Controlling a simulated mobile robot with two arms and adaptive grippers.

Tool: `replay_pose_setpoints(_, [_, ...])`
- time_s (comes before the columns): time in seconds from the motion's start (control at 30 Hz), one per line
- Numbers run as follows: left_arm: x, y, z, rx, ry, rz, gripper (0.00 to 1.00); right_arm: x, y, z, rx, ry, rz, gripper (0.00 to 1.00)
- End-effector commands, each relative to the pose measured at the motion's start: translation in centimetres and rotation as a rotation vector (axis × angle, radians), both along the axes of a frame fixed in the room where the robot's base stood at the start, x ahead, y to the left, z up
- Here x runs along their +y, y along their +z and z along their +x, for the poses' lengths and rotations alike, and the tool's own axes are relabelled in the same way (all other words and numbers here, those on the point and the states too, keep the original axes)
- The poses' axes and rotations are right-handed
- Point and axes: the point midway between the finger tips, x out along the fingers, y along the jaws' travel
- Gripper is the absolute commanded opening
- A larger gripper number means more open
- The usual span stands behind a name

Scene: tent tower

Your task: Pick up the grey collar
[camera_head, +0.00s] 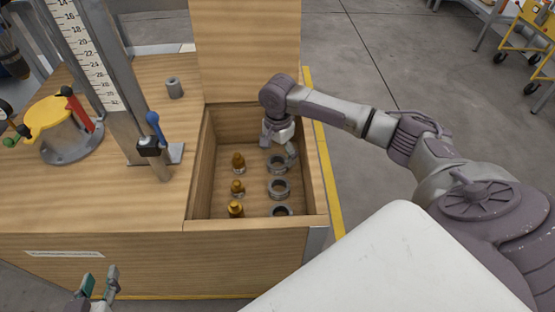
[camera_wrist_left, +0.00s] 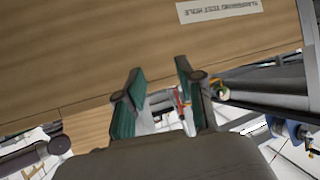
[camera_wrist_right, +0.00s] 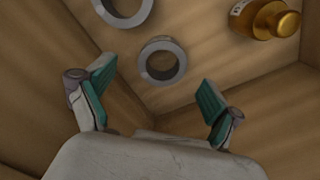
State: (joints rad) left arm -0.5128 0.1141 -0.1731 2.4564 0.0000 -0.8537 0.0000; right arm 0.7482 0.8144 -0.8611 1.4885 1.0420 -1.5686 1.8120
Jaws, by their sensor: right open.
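Several grey ring-shaped collars stand in a column inside the open wooden box: a far one (camera_head: 270,168), a middle one (camera_head: 280,198) and a near one (camera_head: 276,211). My right gripper (camera_head: 284,150) reaches down into the box at its far right, above the far collar and partly covering it. In the right wrist view, a collar (camera_wrist_right: 143,62) lies just beyond and between the open, empty fingers (camera_wrist_right: 153,93); another collar (camera_wrist_right: 136,20) is cut by the top edge. My left gripper (camera_head: 98,284) is open and empty, low in front of the bench; its fingers also show in the left wrist view (camera_wrist_left: 160,70).
Box walls (camera_head: 313,165) surround the right gripper closely. A small grey cylinder (camera_head: 174,88), a ruled column (camera_head: 90,55) and a yellow-topped fixture (camera_head: 48,115) stand on the bench.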

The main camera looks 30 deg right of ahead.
Motion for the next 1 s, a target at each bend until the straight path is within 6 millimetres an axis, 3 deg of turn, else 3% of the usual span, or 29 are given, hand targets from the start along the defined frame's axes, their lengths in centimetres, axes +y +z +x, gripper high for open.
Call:
replay_pose_setpoints(0.2, [-1.2,3.6,2.2,-0.246,-0.017,-0.059,0.37,-0.1,-2.0,0.4,0.000,-0.001,0.001,0.91])
replay_pose_setpoints(0.4, [-1.8,6.6,3.0,-0.413,-0.027,-0.100,0.37,-0.1,-3.4,0.4,0.000,0.000,0.000,0.91])
replay_pose_setpoints(0.77, [-2.0,7.6,3.1,-0.460,-0.030,-0.113,0.37,-0.1,-3.7,0.4,0.000,0.000,0.000,0.91])
replay_pose_setpoints(1.0, [-2.0,7.6,3.1,-0.459,-0.030,-0.112,0.37,-0.1,-3.7,0.4,0.000,0.000,0.000,0.51])
